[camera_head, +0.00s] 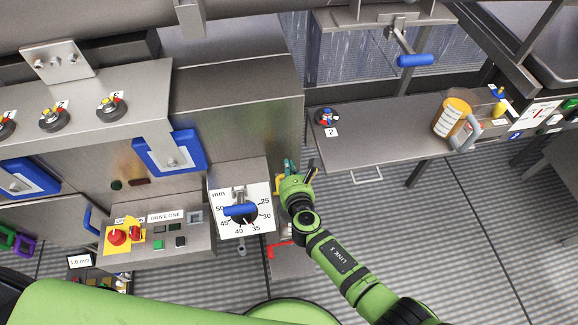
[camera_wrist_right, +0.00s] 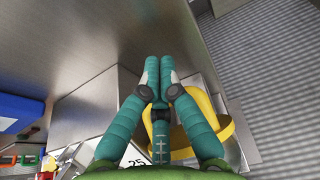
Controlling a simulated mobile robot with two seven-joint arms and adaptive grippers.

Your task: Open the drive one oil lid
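The panel marked DRIVE ONE (camera_head: 165,217) is at lower left in the head view, beside a dial (camera_head: 241,210) with a blue handle. To the right of the dial, a yellow part (camera_head: 280,187) shows partly behind my right gripper (camera_head: 287,168). In the right wrist view the yellow part (camera_wrist_right: 222,128) is a curved band behind the teal fingers (camera_wrist_right: 160,72). Their tips are together; I cannot tell whether they touch the band. No part is clearly readable as the oil lid. My left gripper is out of view; my left arm crosses the lower left.
Several numbered round caps (camera_head: 112,106) sit on the steel housing at left. A steel table (camera_head: 385,128) at right bears a yellow-and-white container (camera_head: 452,116) and a cap marked 2 (camera_head: 327,117). A red part (camera_head: 283,250) is below my right gripper. Ribbed floor is clear at lower right.

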